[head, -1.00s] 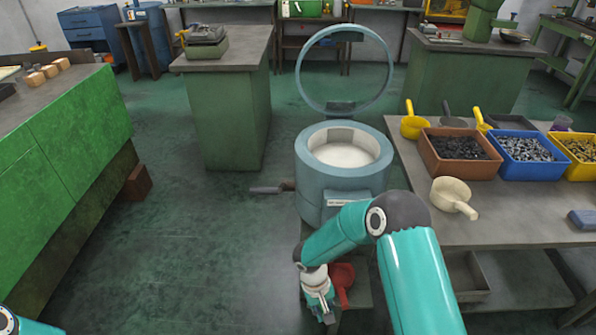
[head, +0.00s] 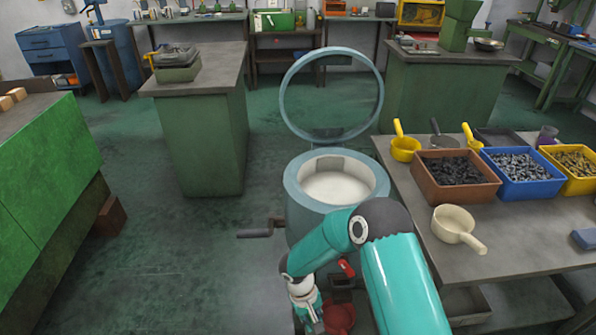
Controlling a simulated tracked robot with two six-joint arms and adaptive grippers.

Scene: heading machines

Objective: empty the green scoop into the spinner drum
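The spinner drum (head: 291,184) is a blue-grey round tub, open at the top, with a pale white inside. Its ring-shaped lid (head: 284,105) stands raised behind it. I see no green scoop. A cream scoop (head: 453,222) lies on the bench right of the drum. A red, scoop-like thing (head: 340,318) shows low, beside my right gripper. My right gripper (head: 314,322) hangs low in front of the drum, below its rim, cut by the lower picture edge. Its fingers are too small to read. My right arm hides part of the drum's front. My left gripper is out of view.
The bench (head: 520,238) holds brown (head: 452,198), blue (head: 530,190) and yellow bins of small metal parts. Yellow scoops (head: 405,150) lie behind them. A crank handle (head: 256,233) sticks out left of the drum. Floor left of it is clear, up to a green cabinet (head: 45,180).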

